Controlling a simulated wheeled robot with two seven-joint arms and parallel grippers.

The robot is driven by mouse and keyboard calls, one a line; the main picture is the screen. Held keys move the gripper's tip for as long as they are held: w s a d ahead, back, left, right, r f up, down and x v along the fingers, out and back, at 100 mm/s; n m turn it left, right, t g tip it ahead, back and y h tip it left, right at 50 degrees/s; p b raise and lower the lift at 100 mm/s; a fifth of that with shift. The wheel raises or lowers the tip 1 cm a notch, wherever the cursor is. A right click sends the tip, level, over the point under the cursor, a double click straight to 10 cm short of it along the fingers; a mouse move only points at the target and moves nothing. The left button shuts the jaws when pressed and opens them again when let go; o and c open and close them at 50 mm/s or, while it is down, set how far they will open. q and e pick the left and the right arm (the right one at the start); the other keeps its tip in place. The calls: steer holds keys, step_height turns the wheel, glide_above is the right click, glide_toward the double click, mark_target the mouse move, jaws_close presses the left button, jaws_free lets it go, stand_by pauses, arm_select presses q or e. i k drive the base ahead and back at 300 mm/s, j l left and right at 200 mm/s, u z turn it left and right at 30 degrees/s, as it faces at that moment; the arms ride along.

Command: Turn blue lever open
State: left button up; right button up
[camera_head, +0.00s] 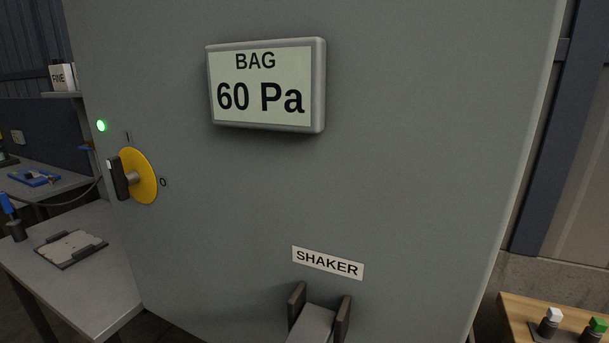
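A small blue handle (7,204) shows at the far left edge, tilted, above a dark cylindrical base (17,231) on the grey table. It is the likeliest blue lever, but it is partly cut off by the frame. I cannot tell whether it is open or shut. Neither of my grippers can be made out in the head view.
A large grey cabinet (400,190) fills the middle. It carries a BAG 60 Pa display (262,88), a yellow rotary switch (143,177), a green light (101,126) and a dark-sided SHAKER fitting (318,320). A flat plate (71,247) lies on the left table.

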mark_target(84, 147)
steer(key=u, duration=1.35)
steer(key=i+j+z, duration=0.15)
steer(key=j, duration=0.15)
steer(key=i+j+z, duration=0.15)
steer(key=j, duration=0.15)
steer(key=i+j+z, duration=0.2)
steer(key=j, duration=0.15)
steer(key=j+z, duration=0.15)
steer(key=j, duration=0.15)
steer(key=i+j+z, duration=0.3)
steer(key=j, duration=0.4)
steer(key=i+j+z, duration=0.2)
steer(key=j+z, duration=0.15)
steer(key=j, duration=0.35)
steer(key=i+j+z, duration=0.15)
steer(key=j+z, duration=0.15)
steer(key=j, duration=0.5)
steer(key=j+z, duration=0.35)
steer(key=j, duration=0.4)
